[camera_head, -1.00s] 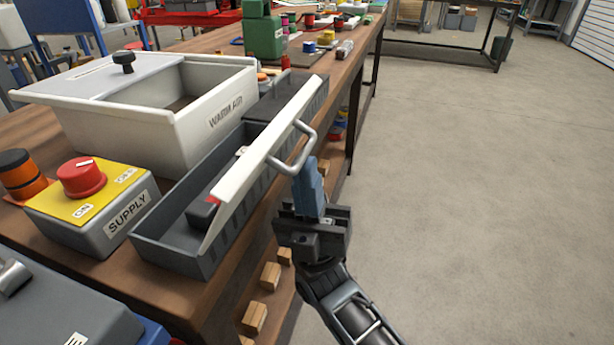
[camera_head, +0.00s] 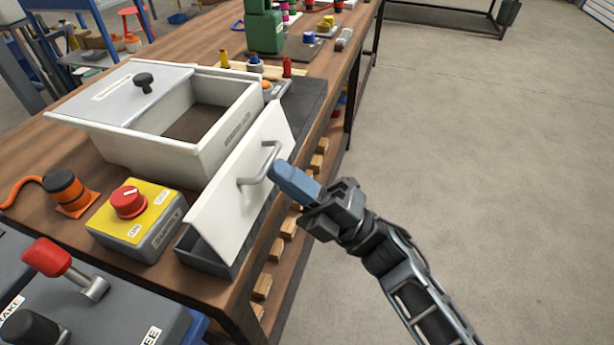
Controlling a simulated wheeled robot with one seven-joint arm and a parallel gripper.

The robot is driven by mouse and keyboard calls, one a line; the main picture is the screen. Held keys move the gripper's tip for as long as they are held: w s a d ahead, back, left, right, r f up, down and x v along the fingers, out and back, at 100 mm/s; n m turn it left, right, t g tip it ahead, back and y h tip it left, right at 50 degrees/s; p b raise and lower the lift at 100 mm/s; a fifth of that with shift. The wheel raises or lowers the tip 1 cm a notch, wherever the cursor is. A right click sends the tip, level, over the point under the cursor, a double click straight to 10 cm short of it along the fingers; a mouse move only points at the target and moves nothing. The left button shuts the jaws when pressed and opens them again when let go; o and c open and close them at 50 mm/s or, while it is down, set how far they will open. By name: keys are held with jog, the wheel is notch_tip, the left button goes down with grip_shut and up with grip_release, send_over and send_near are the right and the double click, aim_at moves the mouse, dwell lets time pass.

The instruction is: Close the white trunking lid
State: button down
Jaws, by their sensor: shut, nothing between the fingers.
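The white trunking lid (camera_head: 235,190) stands tilted over the dark grey trunking (camera_head: 205,262) along the bench's right edge. Its broad face and grey bow handle (camera_head: 258,165) face toward the right. The lid hides most of the trunking's inside; the near end and the far dark part show. My gripper (camera_head: 279,171) is shut and empty, its blue fingers pressed together. The fingertips are at the handle's right side, touching it or very close; I cannot tell which.
A white box labelled warm air (camera_head: 165,150) and a yellow-topped supply box with a red button (camera_head: 128,203) stand left of the trunking. A red-handled lever (camera_head: 48,258) is at lower left. Small parts clutter the bench's far end. The floor (camera_head: 480,170) at right is clear.

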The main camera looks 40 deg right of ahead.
aim_at(252, 166)
jog(key=shift+w+a+r+g+h+p, duration=0.35)
jog(key=shift+w+a+g+h+p, duration=0.45)
jog(key=shift+p, duration=1.3)
jog(key=shift+w+a+r+g+h+p, duration=0.4)
jog(key=shift+w+g+p, duration=0.45)
jog(key=shift+p, duration=1.2)
jog(key=shift+w+a+f+p, duration=0.15)
jog(key=shift+w+a+p, duration=0.5)
jog(key=shift+w, duration=0.25)
jog(key=shift+w+a+f+g+h+p, duration=0.2)
jog(key=shift+w+a+g+h+p, duration=0.2)
jog(key=shift+p, duration=0.4)
jog(key=shift+w+f+p, duration=0.25)
jog(key=shift+f+p, duration=0.15)
jog(key=shift+p, duration=0.1)
